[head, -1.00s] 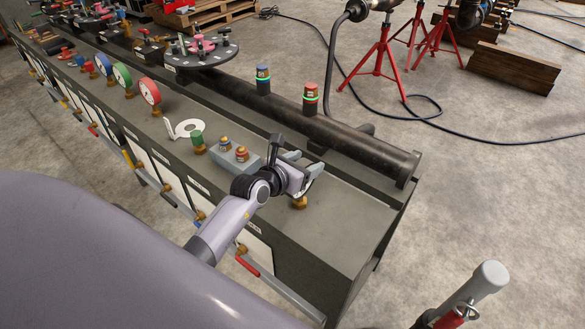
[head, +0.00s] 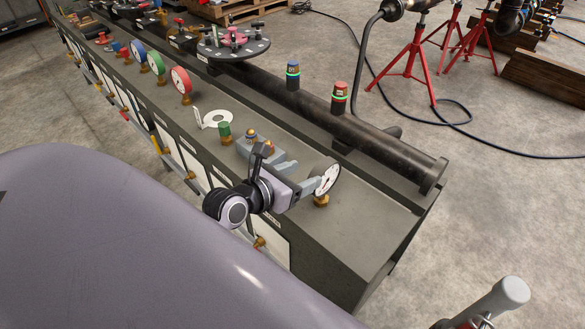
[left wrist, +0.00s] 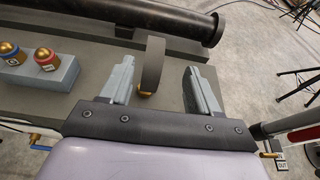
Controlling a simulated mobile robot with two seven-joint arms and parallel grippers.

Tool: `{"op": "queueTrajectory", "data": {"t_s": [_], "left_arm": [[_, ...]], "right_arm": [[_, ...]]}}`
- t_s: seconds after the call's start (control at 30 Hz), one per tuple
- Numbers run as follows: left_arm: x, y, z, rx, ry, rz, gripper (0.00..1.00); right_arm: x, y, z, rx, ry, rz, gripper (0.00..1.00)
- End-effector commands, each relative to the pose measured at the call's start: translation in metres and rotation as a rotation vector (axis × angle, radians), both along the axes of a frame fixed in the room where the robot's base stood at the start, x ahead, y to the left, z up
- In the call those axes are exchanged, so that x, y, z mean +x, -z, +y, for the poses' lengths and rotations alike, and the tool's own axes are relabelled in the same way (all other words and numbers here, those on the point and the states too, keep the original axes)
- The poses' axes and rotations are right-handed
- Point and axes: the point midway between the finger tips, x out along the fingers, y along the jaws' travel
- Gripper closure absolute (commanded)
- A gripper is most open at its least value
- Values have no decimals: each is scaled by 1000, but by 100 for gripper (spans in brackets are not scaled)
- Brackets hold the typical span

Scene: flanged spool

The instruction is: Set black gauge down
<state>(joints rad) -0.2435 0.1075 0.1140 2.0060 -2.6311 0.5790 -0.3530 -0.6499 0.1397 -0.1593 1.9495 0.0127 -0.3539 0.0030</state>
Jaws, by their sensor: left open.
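The black gauge (head: 328,176), a round dial with a white face and dark rim, stands on a brass fitting on the bench top near its right end. In the left wrist view the gauge (left wrist: 152,64) shows edge-on, upright between the two fingers, with a gap on each side and closer to the left finger. My left gripper (head: 307,176) is open, with its fingers just left of the dial in the head view; it also shows in the left wrist view (left wrist: 160,74). Whether the fitting is fully seated is unclear. My right gripper is not in view.
A grey block with two brass-topped knobs (left wrist: 38,75) lies beside the gripper. A green-capped fitting (head: 224,132) and red (head: 181,82), green and blue gauges stand further along the bench (head: 350,240). A dark pipe (head: 385,143) runs behind. The bench's right end is bare.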

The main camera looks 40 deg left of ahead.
Motion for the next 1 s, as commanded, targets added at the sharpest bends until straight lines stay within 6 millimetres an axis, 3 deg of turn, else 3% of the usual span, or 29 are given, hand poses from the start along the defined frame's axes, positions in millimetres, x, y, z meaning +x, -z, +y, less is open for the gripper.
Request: {"op": "queueTrajectory", "data": {"t_s": [0.17, 0.3, 0.6, 0.77, 1.0], "left_arm": [[-8, -4, -23, -252, 17, -29, 39], [-18, -10, -41, -557, 6, -49, 39], [-38, -13, -47, -1213, -135, -29, 39], [-50, 0, -41, -1550, -277, 18, 39], [-74, 42, -34, -2020, -580, 131, 39]], "right_arm": [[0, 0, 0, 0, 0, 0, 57], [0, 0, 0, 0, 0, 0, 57], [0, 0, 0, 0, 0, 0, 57], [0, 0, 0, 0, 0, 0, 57], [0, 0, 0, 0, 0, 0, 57]]}}
